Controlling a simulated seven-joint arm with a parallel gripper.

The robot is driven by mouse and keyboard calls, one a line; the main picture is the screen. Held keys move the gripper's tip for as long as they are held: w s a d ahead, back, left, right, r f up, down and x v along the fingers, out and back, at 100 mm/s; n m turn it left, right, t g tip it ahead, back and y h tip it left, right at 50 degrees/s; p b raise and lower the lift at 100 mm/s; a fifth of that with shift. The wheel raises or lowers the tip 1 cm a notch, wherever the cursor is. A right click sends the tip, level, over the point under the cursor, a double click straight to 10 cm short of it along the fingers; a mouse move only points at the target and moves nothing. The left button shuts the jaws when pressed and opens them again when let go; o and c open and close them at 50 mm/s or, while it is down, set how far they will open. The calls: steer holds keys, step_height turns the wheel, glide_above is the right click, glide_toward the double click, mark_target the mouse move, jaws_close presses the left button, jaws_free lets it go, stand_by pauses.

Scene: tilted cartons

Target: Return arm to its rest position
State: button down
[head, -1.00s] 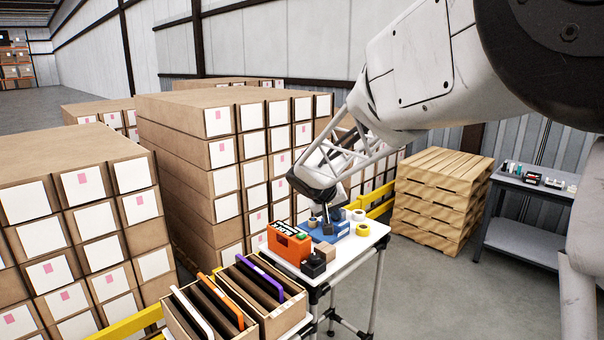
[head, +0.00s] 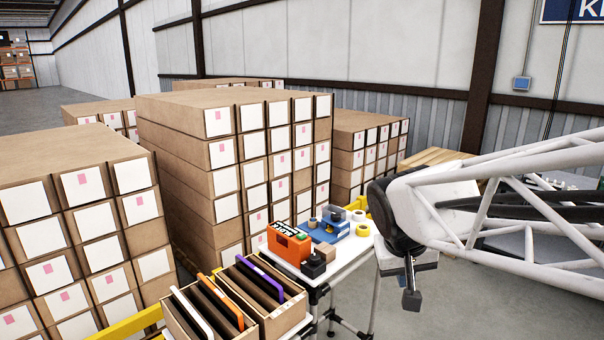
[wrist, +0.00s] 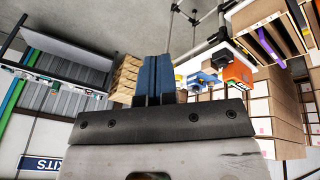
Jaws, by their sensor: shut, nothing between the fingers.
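My gripper (head: 411,298) hangs fingers down at the right of the small white table in the head view, clear of everything on it. It is shut with nothing in it. In the wrist view its two blue fingers (wrist: 155,76) are together, with the table and its things beyond them, to the right. My white lattice arm stretches off to the right in the head view.
The white table (head: 352,262) carries an orange case (head: 289,245), a blue device (head: 328,230) and tape rolls (head: 362,230). Open file cartons (head: 262,318) stand at front. Stacked cartons (head: 215,165) fill the left. Wooden pallets (head: 435,157) are partly hidden behind my arm.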

steer(key=s+f+y, duration=0.2)
steer(key=s+f, duration=0.1)
steer(key=s, duration=1.1)
steer(key=shift+s+f, duration=0.2)
steer(key=shift+s, duration=0.1)
stand_by(1.0)
